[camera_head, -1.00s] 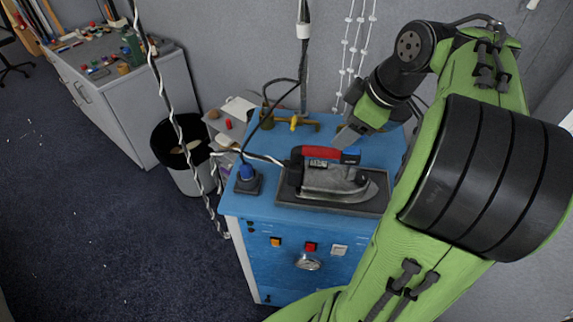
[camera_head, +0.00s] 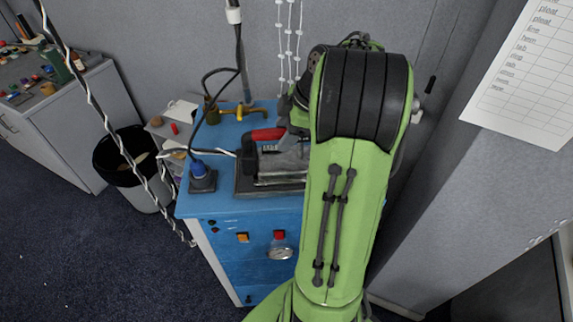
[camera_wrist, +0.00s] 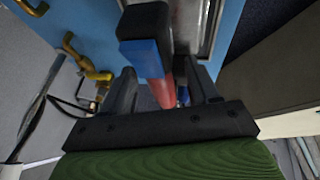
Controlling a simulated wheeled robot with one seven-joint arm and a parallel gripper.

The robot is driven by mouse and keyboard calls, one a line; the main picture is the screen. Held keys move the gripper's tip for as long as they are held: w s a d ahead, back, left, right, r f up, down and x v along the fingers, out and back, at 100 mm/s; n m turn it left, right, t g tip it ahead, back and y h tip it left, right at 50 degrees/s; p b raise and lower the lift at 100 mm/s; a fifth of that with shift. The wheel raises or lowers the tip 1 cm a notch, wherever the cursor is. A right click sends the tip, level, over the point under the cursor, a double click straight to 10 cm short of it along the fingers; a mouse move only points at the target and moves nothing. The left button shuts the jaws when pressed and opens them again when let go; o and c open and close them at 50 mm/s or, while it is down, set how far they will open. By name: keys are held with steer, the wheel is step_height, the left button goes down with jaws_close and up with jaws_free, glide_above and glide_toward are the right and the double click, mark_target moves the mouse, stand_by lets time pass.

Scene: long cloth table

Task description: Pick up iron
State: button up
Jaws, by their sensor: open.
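The iron (camera_head: 278,164) has a red handle and a grey body. It rests on a dark plate (camera_head: 244,184) on top of the blue cabinet (camera_head: 265,211). My arm hides its right part in the head view. In the wrist view the iron's black, blue and red handle (camera_wrist: 146,50) reaches down between the two dark fingers of my gripper (camera_wrist: 164,84). The fingers are open, one on each side of the handle, with a gap visible at the left. Whether the right finger touches it I cannot tell. My gripper is hidden behind my arm in the head view.
A blue plug-like fitting (camera_head: 201,176) with a cable stands left of the iron. A brass valve (camera_head: 236,112) and a pole with cables are behind. A black bin (camera_head: 128,161) stands left of the cabinet. A grey wall (camera_head: 480,190) is close at the right.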

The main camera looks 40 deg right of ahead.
steer(key=shift+x, duration=1)
steer(key=shift+r, duration=0.15)
steer(key=shift+c, duration=1.3)
jaws_close()
steer(key=shift+r, duration=0.1)
